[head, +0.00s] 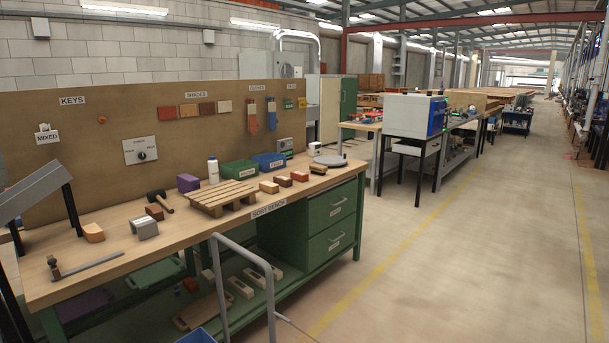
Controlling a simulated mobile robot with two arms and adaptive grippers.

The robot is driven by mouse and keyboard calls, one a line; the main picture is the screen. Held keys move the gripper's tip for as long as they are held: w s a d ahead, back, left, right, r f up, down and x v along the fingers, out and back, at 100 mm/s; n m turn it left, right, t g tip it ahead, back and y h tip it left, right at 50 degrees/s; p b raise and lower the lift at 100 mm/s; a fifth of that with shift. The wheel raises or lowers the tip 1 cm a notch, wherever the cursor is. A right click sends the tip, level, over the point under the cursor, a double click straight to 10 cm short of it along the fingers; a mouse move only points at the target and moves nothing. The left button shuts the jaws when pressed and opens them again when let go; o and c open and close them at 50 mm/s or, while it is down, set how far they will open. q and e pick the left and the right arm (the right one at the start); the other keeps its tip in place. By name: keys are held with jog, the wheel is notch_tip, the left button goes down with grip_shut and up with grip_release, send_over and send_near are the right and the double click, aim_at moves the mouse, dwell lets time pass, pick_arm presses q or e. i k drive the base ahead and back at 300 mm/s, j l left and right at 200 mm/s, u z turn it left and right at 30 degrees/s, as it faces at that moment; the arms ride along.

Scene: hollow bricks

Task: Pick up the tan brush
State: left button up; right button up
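A small tan block-like item with a dark underside (318,169) lies near the right end of the sort bench (267,208), just in front of a round grey turntable (328,160). It looks like the tan brush, but it is too small to be sure. It lies apart from the row of small bricks to its left. Neither of my grippers is in view.
A wooden pallet (222,196), a mallet (160,201), a grey hollow block (144,228) and several bricks lie on the bench. A grey tube handle (244,254) stands before it. The floor to the right (450,250) is clear.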

aim_at(316, 169)
jog(key=i+l+z, duration=0.15)
jog(key=i+z, duration=0.2)
jog(key=i+l+z, duration=0.1)
jog(key=i+z, duration=0.55)
jog(key=i+l, duration=0.1)
jog(key=i, duration=0.5)
jog(key=i+l+u, duration=0.15)
jog(key=i, duration=0.4)
jog(key=i+l, duration=0.15)
jog(key=i, duration=0.4)
jog(key=i+u, duration=0.05)
